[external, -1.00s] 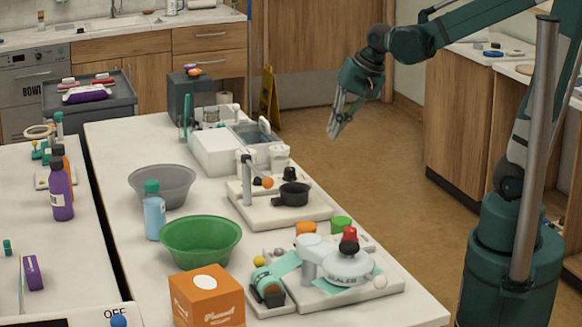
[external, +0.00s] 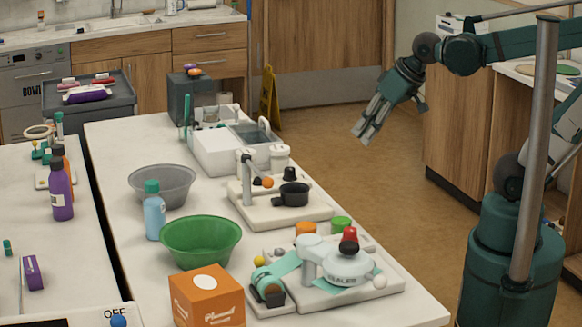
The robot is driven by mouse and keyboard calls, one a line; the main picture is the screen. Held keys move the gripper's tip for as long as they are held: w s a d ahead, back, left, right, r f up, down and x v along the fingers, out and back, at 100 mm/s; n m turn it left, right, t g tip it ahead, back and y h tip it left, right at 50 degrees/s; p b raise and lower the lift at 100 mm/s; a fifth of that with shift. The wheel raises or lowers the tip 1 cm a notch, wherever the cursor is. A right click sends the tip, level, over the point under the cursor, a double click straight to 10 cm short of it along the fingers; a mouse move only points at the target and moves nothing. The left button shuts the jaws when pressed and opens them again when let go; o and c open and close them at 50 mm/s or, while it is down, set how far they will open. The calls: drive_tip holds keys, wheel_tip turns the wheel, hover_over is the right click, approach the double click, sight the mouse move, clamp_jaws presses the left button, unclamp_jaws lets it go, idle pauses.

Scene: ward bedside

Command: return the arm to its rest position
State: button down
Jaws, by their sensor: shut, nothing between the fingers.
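My gripper (external: 366,133) hangs in the air over the floor, to the right of the long white table (external: 418,306) and clear of everything on it. Its fingers point down and to the left. They are shut with nothing between them. My arm reaches in from the upper right, with its teal base at the lower right.
The table holds a sealer (external: 347,265), a small black pot (external: 292,193) on a white stand, a green bowl (external: 201,241), a grey bowl (external: 162,186), a blue bottle (external: 153,212) and an orange box (external: 207,298). A yellow floor sign (external: 270,97) stands behind. Brown floor (external: 375,200) around my gripper is free.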

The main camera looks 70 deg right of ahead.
drive_tip(key=shift+s+a+n+t, duration=0.15)
drive_tip(key=shift+s+a+n, duration=0.15)
drive_tip(key=shift+s+n, duration=0.25)
drive_tip(key=shift+s+a+n+t, duration=0.15)
drive_tip(key=shift+s+a+n, duration=0.1)
drive_tip(key=shift+s+n, duration=0.3)
